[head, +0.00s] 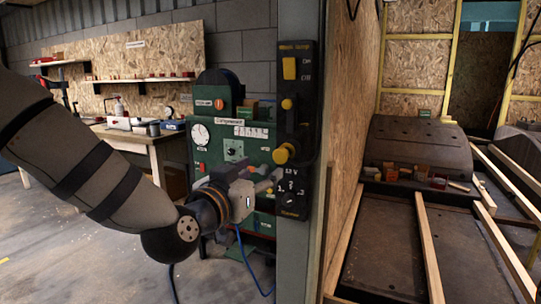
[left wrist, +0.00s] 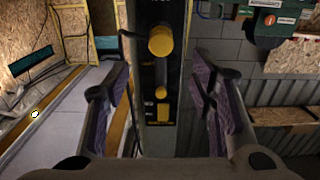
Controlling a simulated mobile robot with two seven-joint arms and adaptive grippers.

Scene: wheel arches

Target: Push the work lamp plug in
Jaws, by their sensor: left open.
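A black work lamp panel (head: 306,115) is fixed to a grey post. It carries a yellow switch (head: 290,68) at the top, a small yellow button (head: 287,104) and a large round yellow piece (head: 282,155), which looks like the plug. In the left wrist view the panel is upside down, with the round yellow piece (left wrist: 160,40) above the small button (left wrist: 161,93) and the switch (left wrist: 163,112). My left gripper (head: 272,180) is open and empty, just below and left of the yellow piece. In the left wrist view its fingers (left wrist: 160,85) stand apart on either side of the panel.
A green compressor unit (head: 225,140) with gauges stands left of the post, close to my left arm. A workbench (head: 150,145) stands further back. Wooden rails (head: 428,245) and a dark wheel arch (head: 420,145) are at right. A blue hose (head: 247,262) hangs below my gripper.

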